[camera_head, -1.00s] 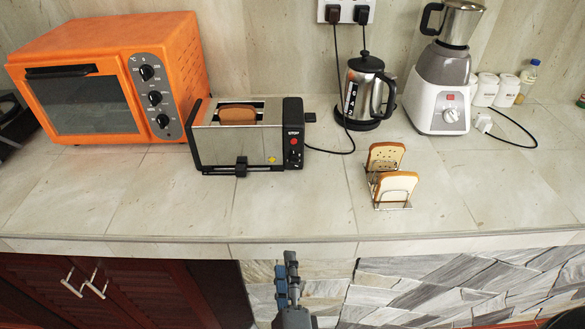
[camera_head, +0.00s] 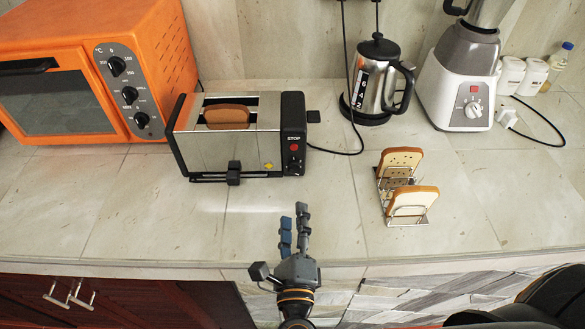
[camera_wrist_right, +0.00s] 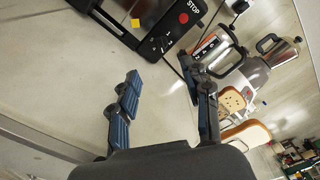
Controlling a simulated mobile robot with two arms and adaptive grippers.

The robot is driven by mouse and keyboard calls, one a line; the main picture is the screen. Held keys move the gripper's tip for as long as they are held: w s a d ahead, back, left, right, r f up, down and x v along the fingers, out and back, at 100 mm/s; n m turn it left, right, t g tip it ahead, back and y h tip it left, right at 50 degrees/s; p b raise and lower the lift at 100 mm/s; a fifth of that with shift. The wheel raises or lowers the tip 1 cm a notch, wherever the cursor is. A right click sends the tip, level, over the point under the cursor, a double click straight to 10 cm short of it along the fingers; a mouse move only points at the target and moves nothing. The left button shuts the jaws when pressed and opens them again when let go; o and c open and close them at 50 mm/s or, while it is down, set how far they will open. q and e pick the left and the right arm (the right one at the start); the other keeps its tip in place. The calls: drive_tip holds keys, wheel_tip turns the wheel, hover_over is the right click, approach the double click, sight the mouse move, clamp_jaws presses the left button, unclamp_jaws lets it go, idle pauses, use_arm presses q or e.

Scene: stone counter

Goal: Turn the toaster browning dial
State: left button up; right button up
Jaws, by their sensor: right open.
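The silver and black toaster (camera_head: 222,150) stands on the counter with a slice of bread (camera_head: 227,115) in its slot. Its black end panel carries a STOP label, a red button (camera_head: 293,147) and, below, the small dark browning dial (camera_head: 294,166). In the right wrist view the dial (camera_wrist_right: 160,43) shows near the top, beyond the fingertips. My right gripper (camera_head: 293,212) is open and empty, in front of the toaster and below the dial in the picture. Its blue-padded fingers (camera_wrist_right: 161,72) are apart and touch nothing visible. My left gripper is not in view.
An orange oven (camera_head: 90,75) stands left of the toaster. A kettle (camera_head: 375,80), a blender (camera_head: 460,85) and white canisters (camera_head: 520,75) stand at back right. A toast rack (camera_head: 408,188) with bread is to the right. The counter before the toaster is clear.

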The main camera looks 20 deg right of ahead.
drive_tip(key=p, duration=0.1)
approach(293, 172)
drive_tip(key=x, duration=0.2)
drive_tip(key=shift+w+r, duration=0.15)
drive_tip(key=shift+w, duration=0.2)
drive_tip(key=p+x, duration=0.1)
drive_tip(key=x, duration=0.3)
drive_tip(key=shift+w+d, duration=0.1)
drive_tip(key=shift+w, duration=0.15)
drive_tip(key=shift+w+d, duration=0.2)
drive_tip(key=shift+w, duration=0.45)
drive_tip(key=shift+w+f, duration=0.2)
drive_tip(key=shift+f, duration=0.1)
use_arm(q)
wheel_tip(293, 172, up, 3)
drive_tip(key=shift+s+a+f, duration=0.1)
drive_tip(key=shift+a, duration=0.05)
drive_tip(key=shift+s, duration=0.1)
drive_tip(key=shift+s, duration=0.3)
use_arm(e)
clamp_jaws()
